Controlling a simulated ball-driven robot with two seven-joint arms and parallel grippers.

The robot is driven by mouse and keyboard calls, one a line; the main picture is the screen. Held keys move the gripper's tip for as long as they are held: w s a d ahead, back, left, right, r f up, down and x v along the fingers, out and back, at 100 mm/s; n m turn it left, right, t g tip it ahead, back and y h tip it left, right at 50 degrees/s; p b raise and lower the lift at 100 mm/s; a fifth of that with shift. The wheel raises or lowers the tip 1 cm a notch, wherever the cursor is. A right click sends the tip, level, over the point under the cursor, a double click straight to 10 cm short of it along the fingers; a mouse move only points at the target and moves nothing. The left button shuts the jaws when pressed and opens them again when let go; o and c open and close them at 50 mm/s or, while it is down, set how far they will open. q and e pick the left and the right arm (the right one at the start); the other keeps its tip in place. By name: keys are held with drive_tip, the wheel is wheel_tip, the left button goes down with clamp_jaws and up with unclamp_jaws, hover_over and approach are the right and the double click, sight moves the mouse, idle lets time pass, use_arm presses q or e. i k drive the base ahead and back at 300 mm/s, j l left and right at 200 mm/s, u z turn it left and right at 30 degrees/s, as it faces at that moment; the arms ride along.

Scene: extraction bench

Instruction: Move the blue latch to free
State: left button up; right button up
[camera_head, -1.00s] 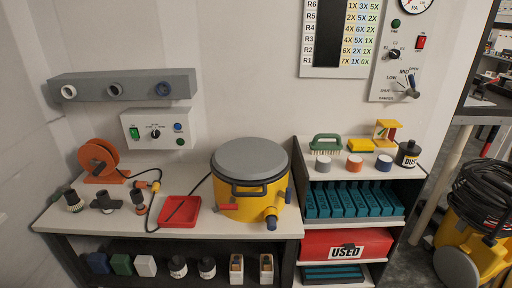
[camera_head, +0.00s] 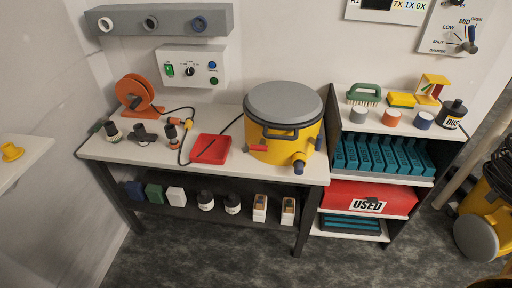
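A yellow drum (camera_head: 271,146) with a grey lid (camera_head: 284,102) stands at the right end of the white bench top. A small blue piece (camera_head: 318,143), which looks like the blue latch, sits on the drum's right side. It is small, and I cannot tell its exact position. A red latch (camera_head: 259,148) sticks out at the drum's front left. A yellow port with a dark blue end (camera_head: 298,167) points down at the front. A dark handle (camera_head: 281,133) crosses the front below the lid. Neither of my grippers is in view.
A red tray (camera_head: 222,153) lies left of the drum, near an orange reel (camera_head: 137,93) and several nozzles. A shelf unit (camera_head: 336,120) with a brush, pucks and a black bottle (camera_head: 452,115) stands close on the right. The floor (camera_head: 200,245) in front is clear.

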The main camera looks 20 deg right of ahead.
sight(317, 143)
drive_tip(key=z, duration=1.3)
